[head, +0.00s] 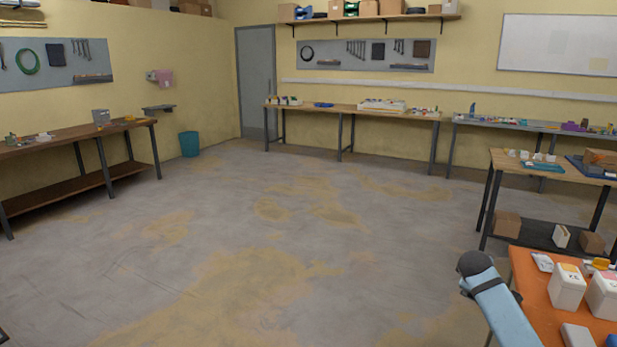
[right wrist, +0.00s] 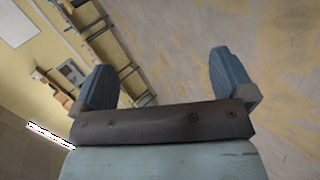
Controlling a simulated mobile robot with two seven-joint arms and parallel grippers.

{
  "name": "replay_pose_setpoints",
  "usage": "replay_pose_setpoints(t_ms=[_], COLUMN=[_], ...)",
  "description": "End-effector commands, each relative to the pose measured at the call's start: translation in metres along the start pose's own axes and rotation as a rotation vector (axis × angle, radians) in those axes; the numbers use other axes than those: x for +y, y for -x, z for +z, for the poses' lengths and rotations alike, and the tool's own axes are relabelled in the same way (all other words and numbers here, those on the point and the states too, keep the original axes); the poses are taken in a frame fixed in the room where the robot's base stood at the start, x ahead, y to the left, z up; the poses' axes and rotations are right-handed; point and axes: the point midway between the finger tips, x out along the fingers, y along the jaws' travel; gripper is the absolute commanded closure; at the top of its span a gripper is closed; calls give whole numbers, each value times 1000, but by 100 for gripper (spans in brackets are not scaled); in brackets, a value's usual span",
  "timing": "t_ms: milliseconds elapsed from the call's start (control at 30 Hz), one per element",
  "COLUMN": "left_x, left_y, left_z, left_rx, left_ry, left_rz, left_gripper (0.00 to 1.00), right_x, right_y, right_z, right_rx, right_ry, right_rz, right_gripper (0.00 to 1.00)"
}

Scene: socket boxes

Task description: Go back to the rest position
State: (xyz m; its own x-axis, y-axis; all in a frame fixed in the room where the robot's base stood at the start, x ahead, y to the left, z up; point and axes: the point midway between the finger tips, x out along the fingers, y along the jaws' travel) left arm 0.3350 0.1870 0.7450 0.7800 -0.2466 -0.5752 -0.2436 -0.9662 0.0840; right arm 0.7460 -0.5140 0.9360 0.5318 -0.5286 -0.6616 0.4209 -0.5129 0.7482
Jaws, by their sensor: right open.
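My right gripper (right wrist: 166,74) shows in the right wrist view with its two blue-grey fingers wide apart and nothing between them. Behind the fingers that view shows only distant floor, wall and shelves, tilted. In the head view a light blue link of my arm with a dark round end stands at the lower right, beside the orange table (head: 537,296). The gripper's fingers cannot be made out there. My left gripper is not in view.
White boxes (head: 567,288) stand on the orange table, close to my arm link. A wooden-topped table (head: 510,168) is behind it. Workbenches line the left (head: 75,134) and back (head: 345,110) walls. A teal bin (head: 189,144) stands near the corner. The middle floor is clear.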

Motion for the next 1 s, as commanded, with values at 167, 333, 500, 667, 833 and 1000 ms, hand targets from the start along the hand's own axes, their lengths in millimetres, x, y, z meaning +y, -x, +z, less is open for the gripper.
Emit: replay_pose_setpoints(t_ms=[167,333,500,667,833,1000], left_x=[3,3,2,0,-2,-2], left_y=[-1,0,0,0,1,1], left_z=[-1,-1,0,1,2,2], left_rx=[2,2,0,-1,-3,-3], left_ry=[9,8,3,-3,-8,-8], left_rz=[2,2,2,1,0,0], left_gripper=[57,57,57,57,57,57], right_x=[24,44,48,-24,-109,-222], right_y=[10,30,50,49,56,79], right_z=[-51,-84,-102,-96,-83,-55], right_rx=[344,623,845,822,805,778], right_ry=[-354,-642,-862,-824,-795,-771], right_rz=[90,96,53,-11,-92,-212], right_gripper=[0,0,0,0,0,0])
